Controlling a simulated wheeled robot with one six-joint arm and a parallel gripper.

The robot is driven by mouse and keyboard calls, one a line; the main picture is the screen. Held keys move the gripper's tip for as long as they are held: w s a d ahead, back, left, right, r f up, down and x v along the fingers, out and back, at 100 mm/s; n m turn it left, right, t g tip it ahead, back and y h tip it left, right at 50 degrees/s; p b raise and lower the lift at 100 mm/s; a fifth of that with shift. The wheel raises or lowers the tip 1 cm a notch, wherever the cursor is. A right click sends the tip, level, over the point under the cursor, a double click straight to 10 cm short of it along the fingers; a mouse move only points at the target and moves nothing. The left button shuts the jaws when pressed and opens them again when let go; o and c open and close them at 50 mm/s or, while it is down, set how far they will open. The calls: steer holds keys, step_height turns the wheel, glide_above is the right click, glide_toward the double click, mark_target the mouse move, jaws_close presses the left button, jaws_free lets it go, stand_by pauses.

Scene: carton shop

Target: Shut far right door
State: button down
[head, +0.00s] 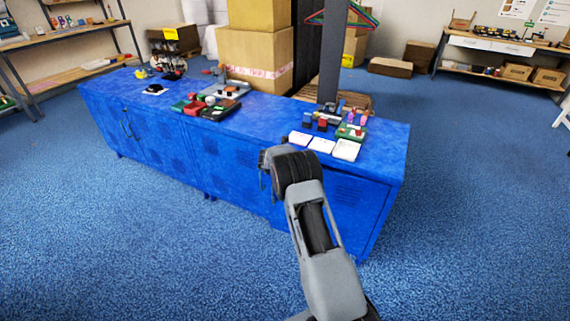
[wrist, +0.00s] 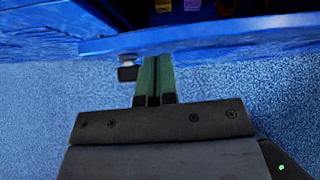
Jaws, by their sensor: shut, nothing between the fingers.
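The blue far right door (head: 345,195) is on the right end of the blue locker cabinet (head: 225,150) in the head view, partly hidden by my arm. In the wrist view a blue edge, apparently this door (wrist: 220,36), crosses the top. Behind it is a dark opening with small purple, red and yellow items, so the door looks ajar. A small dark handle (wrist: 127,73) sticks out left of my fingers. My gripper (wrist: 154,60) is shut and empty, its green fingertips at or just short of the blue edge; contact cannot be told.
White trays (head: 321,145) and small coloured parts stand on the cabinet top above the door. A dark post (head: 333,50) and cartons (head: 255,60) stand behind. Blue carpet (head: 470,210) is free in front and to the right.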

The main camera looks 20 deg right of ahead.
steer(key=shift+w+d, duration=0.3)
steer(key=shift+w, duration=0.25)
steer(key=shift+d, duration=0.15)
